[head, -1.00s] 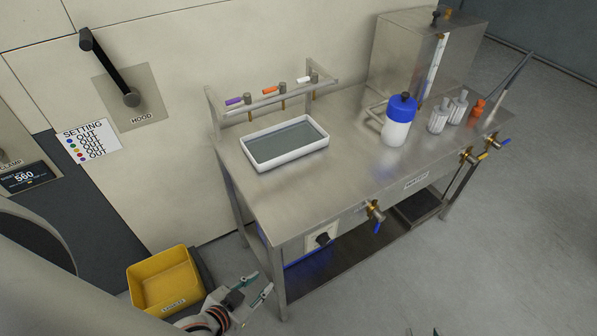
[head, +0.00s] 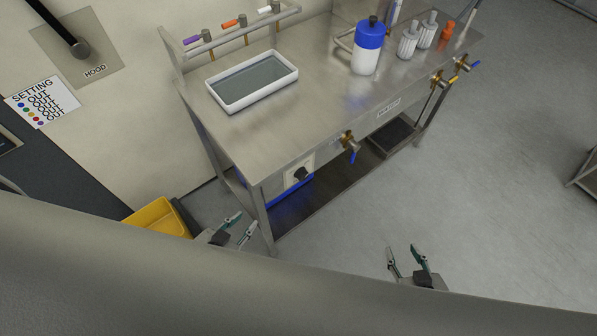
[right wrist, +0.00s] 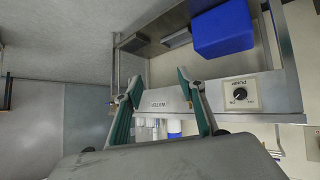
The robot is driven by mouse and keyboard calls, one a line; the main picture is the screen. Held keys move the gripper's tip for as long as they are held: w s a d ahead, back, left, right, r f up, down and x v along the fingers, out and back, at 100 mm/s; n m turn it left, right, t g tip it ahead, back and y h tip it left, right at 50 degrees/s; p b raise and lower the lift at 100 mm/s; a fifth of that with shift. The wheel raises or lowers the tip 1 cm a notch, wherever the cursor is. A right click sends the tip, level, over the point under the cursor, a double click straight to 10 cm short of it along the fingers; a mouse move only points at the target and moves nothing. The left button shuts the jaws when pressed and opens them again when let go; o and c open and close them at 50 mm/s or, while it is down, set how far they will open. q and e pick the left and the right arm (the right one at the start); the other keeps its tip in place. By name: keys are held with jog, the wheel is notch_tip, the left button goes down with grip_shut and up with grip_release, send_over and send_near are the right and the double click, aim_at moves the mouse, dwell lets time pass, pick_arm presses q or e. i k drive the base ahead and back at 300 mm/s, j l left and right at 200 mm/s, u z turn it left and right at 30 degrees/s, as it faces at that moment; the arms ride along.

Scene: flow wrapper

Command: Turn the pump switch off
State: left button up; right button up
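The pump switch is a black round knob (head: 300,174) on a pale plate at the front left of the steel bench. In the right wrist view the knob (right wrist: 240,94) sits on its plate marked PUMP, right of my fingers; its setting is too small to read surely. My left gripper (head: 243,222) is open and empty, low by the bench's front left leg, left of and below the switch. My right gripper (head: 404,249) is open and empty, in front of the bench, right of the switch and apart from it. Its spread fingers show in the right wrist view (right wrist: 159,76).
The bench (head: 255,135) carries a white tray (head: 240,103) and a blue-capped bottle (head: 366,62). A brass tap with a blue handle (head: 349,142) juts from its front edge, right of the switch. A yellow bin (head: 157,217) stands at lower left. Floor (head: 490,200) at right is clear.

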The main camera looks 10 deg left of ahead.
aim_at(301, 174)
jog(key=i+l+u, duration=0.1)
jog(key=l+u, duration=0.25)
jog(key=l, duration=0.3)
jog(key=l+u, duration=0.4)
jog(key=l, duration=0.25)
jog(key=k+l+u, duration=0.1)
jog(key=l+u, duration=0.25)
jog(key=l, duration=0.35)
